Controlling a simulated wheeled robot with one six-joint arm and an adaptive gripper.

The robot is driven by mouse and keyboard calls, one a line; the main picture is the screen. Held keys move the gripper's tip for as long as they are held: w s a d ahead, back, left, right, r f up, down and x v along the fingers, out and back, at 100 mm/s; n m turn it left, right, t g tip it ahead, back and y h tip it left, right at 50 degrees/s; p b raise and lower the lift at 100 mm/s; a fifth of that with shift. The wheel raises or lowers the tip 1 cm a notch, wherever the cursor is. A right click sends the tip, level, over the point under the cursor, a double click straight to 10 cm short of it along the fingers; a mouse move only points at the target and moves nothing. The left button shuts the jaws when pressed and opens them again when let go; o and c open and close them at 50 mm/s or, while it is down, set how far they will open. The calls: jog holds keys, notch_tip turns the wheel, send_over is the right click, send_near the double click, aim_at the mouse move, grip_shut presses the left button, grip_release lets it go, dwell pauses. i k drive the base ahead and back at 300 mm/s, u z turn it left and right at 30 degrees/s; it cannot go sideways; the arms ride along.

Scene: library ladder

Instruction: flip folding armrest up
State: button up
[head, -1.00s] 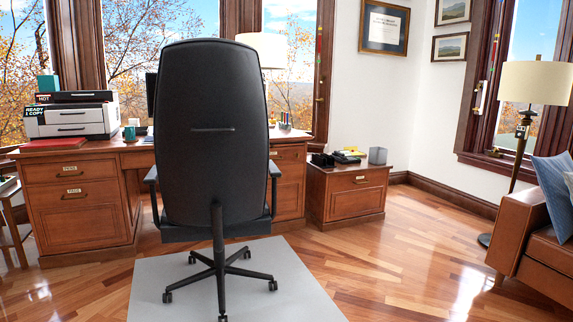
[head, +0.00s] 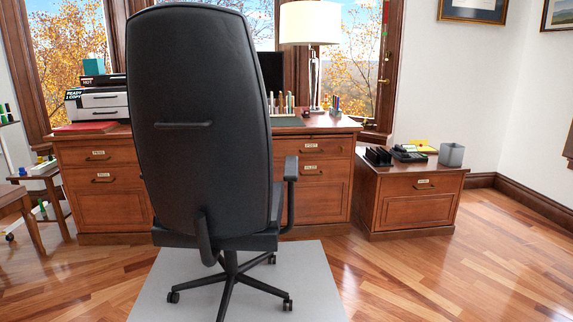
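A black office chair (head: 200,120) stands close in front of me in the head view, its tall back turned toward me. Its right folding armrest (head: 290,170) shows beside the seat, with the pad roughly level and a support reaching down to the seat. The left armrest is hidden behind the chair back. The chair's five-star base on casters (head: 230,290) rests on a grey floor mat (head: 320,295). My gripper is not in view.
A wooden desk (head: 325,165) stands behind the chair, with a printer (head: 100,103) and a lamp (head: 310,25) on it. A low cabinet (head: 410,205) stands to the right. A small side table (head: 45,180) is at the left. The wooden floor (head: 480,270) at right is clear.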

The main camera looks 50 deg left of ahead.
aim_at(291, 171)
jog(key=u, duration=1.3)
jog(key=i, duration=0.75)
jog(key=z, duration=0.6)
jog(key=i, duration=1.5)
jog(key=u, duration=0.3)
